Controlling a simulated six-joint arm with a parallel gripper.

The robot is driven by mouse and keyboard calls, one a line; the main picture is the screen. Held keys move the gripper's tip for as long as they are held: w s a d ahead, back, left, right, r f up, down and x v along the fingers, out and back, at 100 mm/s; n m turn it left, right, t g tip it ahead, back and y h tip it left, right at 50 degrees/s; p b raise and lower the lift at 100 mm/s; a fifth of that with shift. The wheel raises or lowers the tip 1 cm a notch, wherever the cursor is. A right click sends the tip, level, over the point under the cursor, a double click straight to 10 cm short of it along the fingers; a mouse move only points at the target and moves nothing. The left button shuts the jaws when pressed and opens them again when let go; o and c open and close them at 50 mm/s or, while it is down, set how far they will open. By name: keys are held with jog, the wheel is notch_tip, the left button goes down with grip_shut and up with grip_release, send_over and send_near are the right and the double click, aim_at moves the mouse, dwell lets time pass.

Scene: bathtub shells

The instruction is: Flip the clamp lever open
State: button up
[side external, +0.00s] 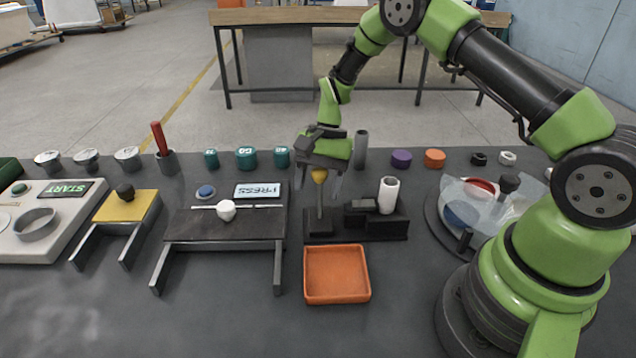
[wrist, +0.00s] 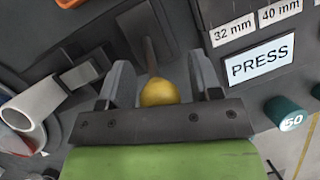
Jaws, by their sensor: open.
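The clamp lever (side external: 320,203) stands about upright on the left part of a dark clamp base (side external: 372,232), with a yellow ball knob (side external: 319,175) on top. My gripper (side external: 321,184) points down over the lever with its jaws open, one finger on each side of the knob. In the wrist view the yellow knob (wrist: 159,92) sits between the two fingers (wrist: 163,76), with gaps on both sides. The dark lever rod (wrist: 151,55) runs away from it to its base. A white tube (side external: 388,195) stands at the right of the clamp base.
An orange tray (side external: 336,301) lies in front of the clamp. A raised dark stand (side external: 225,246) with a white-knobbed slider (side external: 226,210) and a PRESS label (side external: 257,190) is to the left. A grey post (side external: 360,150) stands behind. A round turntable (side external: 470,218) is at right.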

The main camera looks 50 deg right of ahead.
jog(key=shift+c, duration=0.2)
grip_shut()
jog(key=shift+r, duration=0.1)
jog(key=shift+s+a+r+t+h, duration=0.3)
jog(key=shift+s+a+t+h, duration=0.35)
jog(key=shift+t+h, duration=0.35)
jog(key=shift+s+a+n+t+h, duration=0.3)
jog(key=shift+s+a+t+h, duration=0.1)
jog(key=shift+t+h, duration=0.35)
jog(key=shift+s+a+t+h, duration=0.1)
jog(key=shift+t+h, duration=0.15)
jog(key=shift+t, duration=0.1)
